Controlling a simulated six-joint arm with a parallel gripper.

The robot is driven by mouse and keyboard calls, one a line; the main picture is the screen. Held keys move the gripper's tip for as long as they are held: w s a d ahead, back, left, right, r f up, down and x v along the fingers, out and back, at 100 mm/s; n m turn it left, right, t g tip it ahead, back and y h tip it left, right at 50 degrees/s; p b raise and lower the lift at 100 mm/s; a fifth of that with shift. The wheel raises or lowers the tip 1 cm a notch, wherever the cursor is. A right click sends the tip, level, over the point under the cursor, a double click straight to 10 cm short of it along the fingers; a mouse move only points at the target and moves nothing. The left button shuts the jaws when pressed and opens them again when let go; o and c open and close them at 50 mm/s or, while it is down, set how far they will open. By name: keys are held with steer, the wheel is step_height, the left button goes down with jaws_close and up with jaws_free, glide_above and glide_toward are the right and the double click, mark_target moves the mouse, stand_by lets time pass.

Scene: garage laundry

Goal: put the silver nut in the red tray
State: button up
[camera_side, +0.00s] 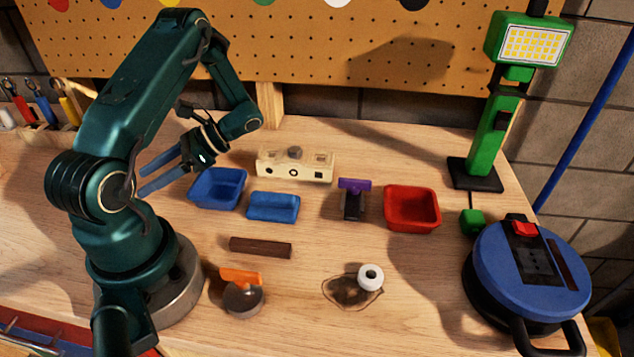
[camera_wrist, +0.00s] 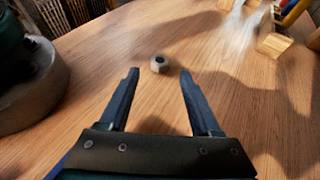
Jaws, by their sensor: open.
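The silver nut (camera_wrist: 159,64) lies on the wooden bench in the wrist view, with a dark hole in its middle. I cannot make it out in the side view, where my arm may hide it. My gripper (camera_side: 141,181) is open and empty, its blue fingers pointing left and down. In the wrist view the fingertips (camera_wrist: 159,74) are apart, and the nut appears between and just beyond them, with no contact visible. The red tray (camera_side: 411,208) stands on the right half of the bench in the side view, far from my gripper, and looks empty.
A brown bar (camera_side: 260,247), an orange-handled item (camera_side: 242,297), a white ring (camera_side: 370,278) and a blue-lidded machine (camera_side: 530,270) stand nearer.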

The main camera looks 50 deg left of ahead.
steer(key=v, duration=0.5)
steer(key=shift+w, duration=0.15)
steer(key=shift+w+d+r, duration=0.25)
steer(key=shift+w, duration=0.15)
steer(key=w+d+r+n+t+h, duration=0.1)
steer(key=w+d+r+t, duration=0.1)
steer(key=d+r+t, duration=0.3)
steer(key=w+d+r+n+t+h, duration=0.2)
steer(key=d+r+t, duration=0.4)
steer(key=d+t, duration=0.6)
steer(key=d, duration=0.4)
steer(key=shift+t, duration=0.3)
steer(key=shift+o, duration=0.5)
steer(key=shift+s+d+r+t+h, duration=0.15)
steer(key=shift+d+t+h, duration=0.2)
steer(key=shift+d, duration=0.3)
